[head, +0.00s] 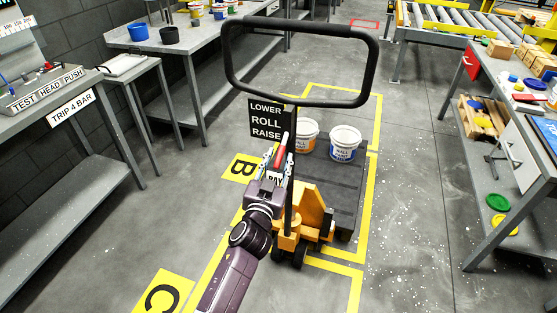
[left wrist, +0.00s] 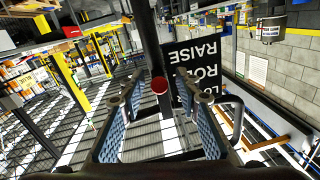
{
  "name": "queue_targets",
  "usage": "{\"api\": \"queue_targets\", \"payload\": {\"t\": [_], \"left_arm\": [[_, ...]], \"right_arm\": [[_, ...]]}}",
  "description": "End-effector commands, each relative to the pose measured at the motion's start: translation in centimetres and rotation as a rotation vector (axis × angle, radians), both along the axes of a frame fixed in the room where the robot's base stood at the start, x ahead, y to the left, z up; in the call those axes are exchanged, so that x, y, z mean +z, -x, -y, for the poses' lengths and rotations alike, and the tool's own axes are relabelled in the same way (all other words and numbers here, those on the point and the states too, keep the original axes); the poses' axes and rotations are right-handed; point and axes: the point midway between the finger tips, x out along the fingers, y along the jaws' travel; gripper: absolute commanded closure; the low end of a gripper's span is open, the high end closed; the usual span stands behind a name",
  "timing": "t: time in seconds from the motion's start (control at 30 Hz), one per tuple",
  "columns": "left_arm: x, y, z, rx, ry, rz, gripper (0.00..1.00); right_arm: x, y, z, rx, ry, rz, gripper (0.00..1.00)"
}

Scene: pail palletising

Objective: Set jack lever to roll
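The yellow pallet jack (head: 309,207) stands on the floor with its black loop handle (head: 232,72) raised. A black sign (head: 267,118) on its shaft reads LOWER, ROLL, RAISE, and also shows in the left wrist view (left wrist: 207,49). The red jack lever (head: 280,154) is beside the shaft, just below the RAISE line; I cannot tell its exact setting. My left gripper (head: 270,165) is at the lever. In the left wrist view its fingers (left wrist: 160,98) are apart, with the lever's round red end (left wrist: 159,85) between them, apparently untouched. My right gripper is out of view.
A white pail with an orange label (head: 306,136) and one with a blue label (head: 344,144) stand on the dark pallet (head: 343,187). Workbenches line the left (head: 83,118) and right (head: 487,125). Yellow lines mark the floor. The aisle right of the pallet is clear.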

Motion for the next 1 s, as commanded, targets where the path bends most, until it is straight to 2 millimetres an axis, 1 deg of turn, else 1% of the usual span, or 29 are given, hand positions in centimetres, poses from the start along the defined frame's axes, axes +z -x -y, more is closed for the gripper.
{"api": "queue_targets", "payload": {"t": [0.27,0.53,0.87,0.93,1.0], "left_arm": [[0.0,-0.1,0.0,0.000,0.000,0.000,0.71],[0.0,-0.1,0.0,-0.001,0.000,-0.001,1.00],[0.0,-0.1,0.0,-0.001,0.000,-0.001,1.00],[0.1,-0.1,0.0,0.000,-0.002,-0.005,1.00],[0.5,-0.1,0.0,-0.001,-0.004,-0.014,1.00]], "right_arm": [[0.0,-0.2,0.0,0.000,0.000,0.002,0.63],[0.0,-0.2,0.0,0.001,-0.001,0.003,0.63],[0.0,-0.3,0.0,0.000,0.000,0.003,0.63],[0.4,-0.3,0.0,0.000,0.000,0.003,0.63],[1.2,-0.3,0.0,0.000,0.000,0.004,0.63]]}}
